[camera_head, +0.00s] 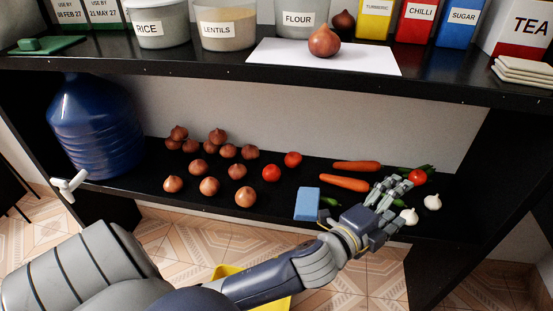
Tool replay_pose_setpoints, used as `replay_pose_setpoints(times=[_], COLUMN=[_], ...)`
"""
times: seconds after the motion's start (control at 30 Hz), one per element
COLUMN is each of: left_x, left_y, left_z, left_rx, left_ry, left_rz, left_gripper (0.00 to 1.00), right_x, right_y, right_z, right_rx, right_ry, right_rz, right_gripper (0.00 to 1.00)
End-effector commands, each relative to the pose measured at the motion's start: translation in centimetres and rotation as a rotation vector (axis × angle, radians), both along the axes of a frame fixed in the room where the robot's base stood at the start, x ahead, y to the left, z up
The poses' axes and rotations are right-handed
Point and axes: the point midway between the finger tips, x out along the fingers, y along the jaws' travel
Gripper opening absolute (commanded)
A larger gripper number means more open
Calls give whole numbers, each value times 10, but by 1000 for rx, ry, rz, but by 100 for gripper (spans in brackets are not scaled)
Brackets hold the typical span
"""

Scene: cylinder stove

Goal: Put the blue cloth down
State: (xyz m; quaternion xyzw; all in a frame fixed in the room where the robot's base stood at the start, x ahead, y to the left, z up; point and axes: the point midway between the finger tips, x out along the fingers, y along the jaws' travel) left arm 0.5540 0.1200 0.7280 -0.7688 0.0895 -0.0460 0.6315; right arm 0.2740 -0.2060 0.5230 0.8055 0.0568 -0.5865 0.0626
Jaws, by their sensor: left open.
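The blue cloth (307,204), a small light-blue folded block, lies on the lower black shelf (150,190) near its front edge. My left gripper (393,197) is a grey hand with several fingers. It is open, at the front of the lower shelf, to the right of the cloth. The cloth is outside its fingers, beside the wrist side of the hand. The fingers are spread among the vegetables and cover part of them. I see nothing clearly held in the fingers. My right gripper is not in view.
Onions (209,186), tomatoes (271,173), carrots (344,183) and garlic (432,202) lie around on the lower shelf. A blue water jug (95,130) stands at its left end. The upper shelf (200,73) overhangs, with jars, tins and an onion (324,41) on a white sheet.

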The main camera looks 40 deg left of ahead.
Motion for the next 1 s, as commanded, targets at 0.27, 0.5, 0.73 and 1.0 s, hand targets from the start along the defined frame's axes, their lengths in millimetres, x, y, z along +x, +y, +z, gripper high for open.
replay_pose_setpoints(times=[0.27,0.5,0.73,1.0], left_x=[-145,-261,-280,-280], left_y=[77,86,86,86], left_z=[-157,-201,-205,-205], left_rx=[-666,-902,-931,-928], left_ry=[779,1134,1187,1185], left_rz=[535,864,921,918], left_gripper=[73,73,73,73], right_x=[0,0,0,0], right_y=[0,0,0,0], right_z=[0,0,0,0], right_rx=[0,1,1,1], right_ry=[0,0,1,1], right_rz=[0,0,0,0], right_gripper=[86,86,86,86])
